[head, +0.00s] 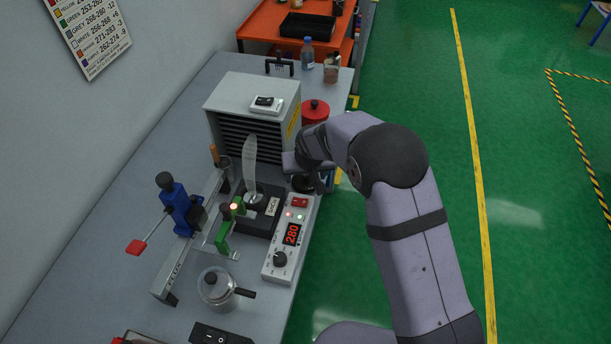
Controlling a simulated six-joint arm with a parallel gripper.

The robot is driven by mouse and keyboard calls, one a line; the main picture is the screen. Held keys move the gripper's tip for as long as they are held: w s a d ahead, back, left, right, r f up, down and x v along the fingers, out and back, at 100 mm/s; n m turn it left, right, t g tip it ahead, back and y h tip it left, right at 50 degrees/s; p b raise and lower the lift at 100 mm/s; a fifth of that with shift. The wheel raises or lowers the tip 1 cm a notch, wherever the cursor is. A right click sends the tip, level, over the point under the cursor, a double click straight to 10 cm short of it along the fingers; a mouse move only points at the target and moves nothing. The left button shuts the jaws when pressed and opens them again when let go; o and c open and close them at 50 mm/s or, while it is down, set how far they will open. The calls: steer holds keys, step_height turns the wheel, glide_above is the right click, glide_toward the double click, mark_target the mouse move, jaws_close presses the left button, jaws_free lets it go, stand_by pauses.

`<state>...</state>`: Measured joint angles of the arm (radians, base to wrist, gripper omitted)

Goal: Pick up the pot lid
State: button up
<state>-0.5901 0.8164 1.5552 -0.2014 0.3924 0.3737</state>
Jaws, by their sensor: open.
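A small silvery pot (217,291) with a black side handle stands on the bench at the lower middle of the head view. Its lid (209,279) sits on top and has a dark round knob. A red canister (315,116) behind my wrist also has a red lid (316,105) with a black knob. I cannot tell from the picture alone which lid the task means. My gripper (304,182) is open beside the grey louvred box, over a dark round object that it partly hides. It is well apart from the silvery pot and in front of the red canister.
The grey louvred box (238,115) stands at the back. A bottle (307,53) is behind. Bare bench lies at left.

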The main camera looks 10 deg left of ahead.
steer(key=shift+w+f, duration=0.1)
steer(key=shift+f, duration=0.15)
steer(key=c, duration=0.9)
steer(key=shift+r, duration=0.1)
